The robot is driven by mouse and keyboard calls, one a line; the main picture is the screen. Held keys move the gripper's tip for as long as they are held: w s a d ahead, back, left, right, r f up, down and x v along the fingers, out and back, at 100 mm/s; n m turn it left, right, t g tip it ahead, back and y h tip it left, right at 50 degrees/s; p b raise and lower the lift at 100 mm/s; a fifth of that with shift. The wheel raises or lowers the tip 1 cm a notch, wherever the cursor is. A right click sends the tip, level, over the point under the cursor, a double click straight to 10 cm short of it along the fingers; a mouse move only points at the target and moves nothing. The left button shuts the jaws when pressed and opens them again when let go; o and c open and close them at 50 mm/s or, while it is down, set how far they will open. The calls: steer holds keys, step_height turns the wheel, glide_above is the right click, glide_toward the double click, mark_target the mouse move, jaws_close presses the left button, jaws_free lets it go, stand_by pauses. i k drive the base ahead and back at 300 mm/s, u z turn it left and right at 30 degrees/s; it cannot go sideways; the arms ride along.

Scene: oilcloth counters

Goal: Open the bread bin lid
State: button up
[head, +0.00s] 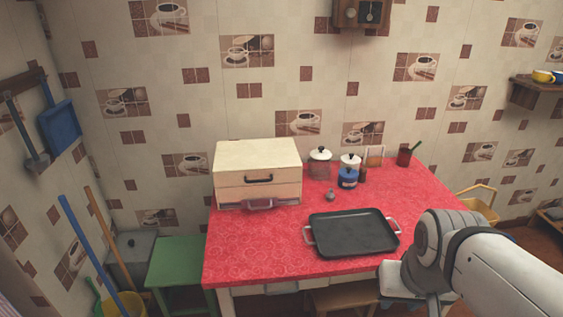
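The bread bin (230,194) is a cream wooden box at the back left of the red table. Its front lid (280,188) appears closed, with a dark horizontal handle (259,179) near the lid's upper edge. A dull reddish-purple object (260,204) lies low against the front of the bin; I cannot tell what it is. My white and grey arm comes in from the lower right, to the right of the tray and well away from the bin. My gripper cannot be made out in the head view.
A black tray (352,232) with light handles lies on the front middle of the red oilcloth (250,250). Jars (320,163) and small items stand right of the bin. A green stool (185,262) stands left of the table.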

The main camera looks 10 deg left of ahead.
mark_target(242, 163)
steer(key=i, duration=0.95)
steer(key=u, duration=0.05)
